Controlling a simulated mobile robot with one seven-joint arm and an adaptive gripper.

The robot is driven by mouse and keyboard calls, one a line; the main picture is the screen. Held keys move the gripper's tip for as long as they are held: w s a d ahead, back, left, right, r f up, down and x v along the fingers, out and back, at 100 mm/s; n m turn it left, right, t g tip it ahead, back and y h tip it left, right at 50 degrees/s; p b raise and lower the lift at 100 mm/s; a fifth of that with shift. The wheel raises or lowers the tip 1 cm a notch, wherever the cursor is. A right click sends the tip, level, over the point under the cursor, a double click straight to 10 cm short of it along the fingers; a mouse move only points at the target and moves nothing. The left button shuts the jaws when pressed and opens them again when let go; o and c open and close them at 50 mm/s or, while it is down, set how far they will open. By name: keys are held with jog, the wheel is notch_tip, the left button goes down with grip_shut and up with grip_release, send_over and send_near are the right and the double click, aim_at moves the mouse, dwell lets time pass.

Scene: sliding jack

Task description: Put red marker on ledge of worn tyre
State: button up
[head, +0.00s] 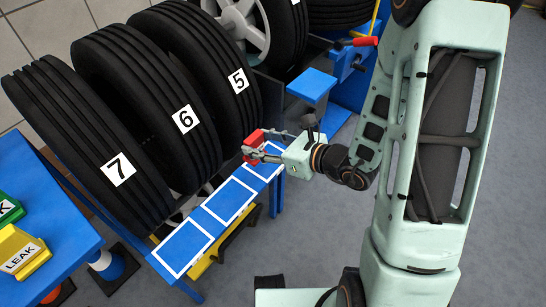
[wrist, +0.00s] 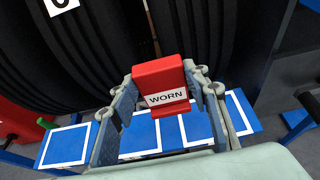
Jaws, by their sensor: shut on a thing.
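The red marker (head: 252,144), labelled WORN, is held between the fingers of my gripper (head: 262,151). In the wrist view the marker (wrist: 158,72) stands roughly upright with its white label facing the camera. My gripper is shut on it, over the far end of the blue ledge (head: 187,244), near tyre 5 (head: 228,62). The ledge has white-outlined squares in a row before tyre 5, tyre 6 (head: 165,95) and tyre 7 (head: 95,145). I cannot tell whether the marker touches the ledge. No visible sign tells which tyre is worn.
A blue table (head: 60,260) at the left bears a yellow LEAK marker (head: 22,252) and a green marker (head: 8,208). Grey floor (head: 310,235) is free in front of the ledge.

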jog(key=shift+w+d+f+b, duration=0.25)
jog(key=shift+w+f+b, duration=0.2)
jog(key=shift+b, duration=0.95)
jog(key=shift+w+d+f+b, duration=0.3)
jog(key=shift+w+b, duration=0.2)
jog(key=shift+b, duration=0.85)
jog(key=shift+w+d+f+b, duration=0.35)
jog(key=shift+w+f+b, duration=0.55)
jog(key=shift+f, duration=0.5)
jog(key=shift+w+d+f+b, duration=0.35)
jog(key=shift+w+f+b, duration=0.3)
jog(key=shift+f+b, duration=0.6)
jog(key=shift+w+d+f+b, duration=0.35)
jog(key=shift+w+f+b, duration=0.45)
jog(key=shift+f, duration=0.8)
jog(key=shift+f, duration=0.2)
jog(key=o, duration=1.2)
jog(key=shift+r, duration=0.1)
jog(key=shift+c, duration=0.2)
